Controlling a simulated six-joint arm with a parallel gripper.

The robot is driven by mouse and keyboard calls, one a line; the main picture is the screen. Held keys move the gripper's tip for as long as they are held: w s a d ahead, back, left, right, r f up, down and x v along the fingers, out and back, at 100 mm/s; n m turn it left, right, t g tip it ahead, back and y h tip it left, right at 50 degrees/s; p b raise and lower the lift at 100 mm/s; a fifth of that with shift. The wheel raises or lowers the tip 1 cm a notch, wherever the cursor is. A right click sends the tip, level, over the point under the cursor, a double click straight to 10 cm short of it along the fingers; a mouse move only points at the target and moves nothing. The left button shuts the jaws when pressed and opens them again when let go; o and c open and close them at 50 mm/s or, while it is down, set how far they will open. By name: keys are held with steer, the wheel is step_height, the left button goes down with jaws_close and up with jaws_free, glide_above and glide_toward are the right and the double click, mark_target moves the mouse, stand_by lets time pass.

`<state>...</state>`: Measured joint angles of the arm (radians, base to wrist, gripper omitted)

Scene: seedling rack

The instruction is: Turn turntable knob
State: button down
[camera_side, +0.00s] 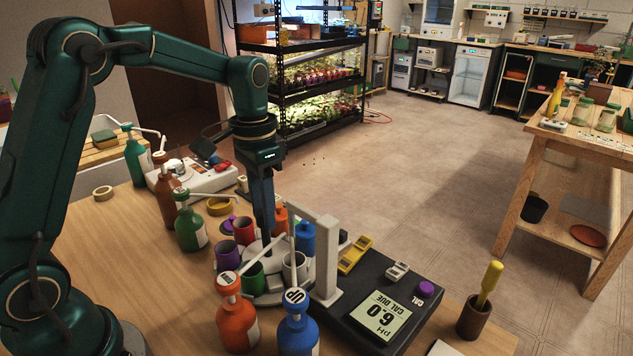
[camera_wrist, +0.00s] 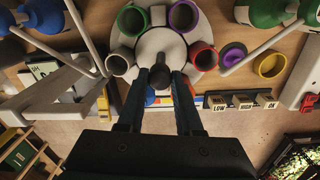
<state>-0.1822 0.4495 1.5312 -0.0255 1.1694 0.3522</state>
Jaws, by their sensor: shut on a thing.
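The turntable (camera_wrist: 160,42) is a round pale disc with coloured cups around its rim. A dark knob (camera_wrist: 160,74) stands up on it. In the wrist view my gripper (camera_wrist: 159,82) has one finger on each side of the knob and is shut on it. In the side view my gripper (camera_side: 266,238) points straight down over the middle of the turntable (camera_side: 268,297), and the knob is hidden there by the fingers and cups. The cups include a red one (camera_side: 244,230), a purple one (camera_side: 228,256), a green one (camera_side: 252,276) and a grey one (camera_side: 296,267).
A pale upright post (camera_side: 327,255) stands close to the right of the turntable. Pump bottles stand near it: green (camera_side: 190,232), orange (camera_side: 236,322) and blue (camera_side: 298,337). A dark pH meter (camera_side: 386,312) lies at the right. Bare wood shows at the left.

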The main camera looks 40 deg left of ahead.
steer(key=c, duration=0.6)
jaws_free()
steer(key=shift+r, duration=2.6)
